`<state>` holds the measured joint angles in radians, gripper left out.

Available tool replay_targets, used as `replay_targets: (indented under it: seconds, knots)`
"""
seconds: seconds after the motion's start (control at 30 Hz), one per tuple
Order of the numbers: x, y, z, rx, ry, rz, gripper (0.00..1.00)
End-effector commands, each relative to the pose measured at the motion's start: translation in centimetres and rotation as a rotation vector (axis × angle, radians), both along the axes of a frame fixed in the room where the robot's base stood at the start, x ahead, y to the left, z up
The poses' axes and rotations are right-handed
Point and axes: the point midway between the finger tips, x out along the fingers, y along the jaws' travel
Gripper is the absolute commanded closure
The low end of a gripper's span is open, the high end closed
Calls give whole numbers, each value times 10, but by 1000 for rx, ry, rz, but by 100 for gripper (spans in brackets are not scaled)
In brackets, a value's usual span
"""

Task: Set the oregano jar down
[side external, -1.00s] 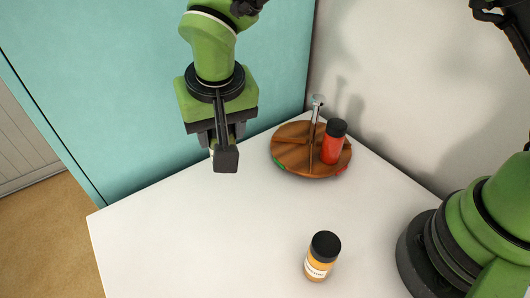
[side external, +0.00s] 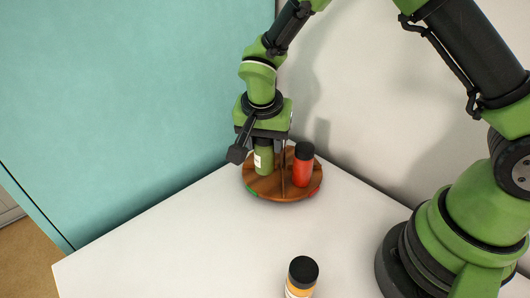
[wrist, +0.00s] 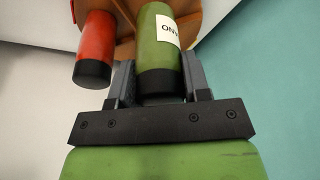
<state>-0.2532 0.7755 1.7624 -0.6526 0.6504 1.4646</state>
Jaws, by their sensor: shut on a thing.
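The oregano jar (side external: 263,162) is a green cylinder with a white label, partly readable in the wrist view (wrist: 158,48). My gripper (side external: 264,146) is shut on its upper end from above, with one finger on each side in the wrist view (wrist: 160,78). The jar looks upright over the left part of the round wooden turntable (side external: 265,194), left of its thin divider (side external: 283,170). I cannot tell whether its base touches the wood. My gripper hides the jar's top in the side view.
A red jar with a black lid (side external: 303,168) stands on the turntable's right part, close to my gripper. A yellow-orange jar with a black lid (side external: 303,274) stands on the white table (side external: 190,240) at the front. The table's left side is clear. Walls stand behind the turntable.

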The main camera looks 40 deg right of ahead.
Motion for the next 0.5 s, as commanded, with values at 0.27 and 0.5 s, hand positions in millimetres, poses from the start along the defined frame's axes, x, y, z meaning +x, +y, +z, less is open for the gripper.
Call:
replay_targets:
  seconds: [0.27, 0.5]
  knots:
    - [0, 0, -30, 1, 1, 2, 82]
    - [0, 0, -30, 1, 1, 2, 82]
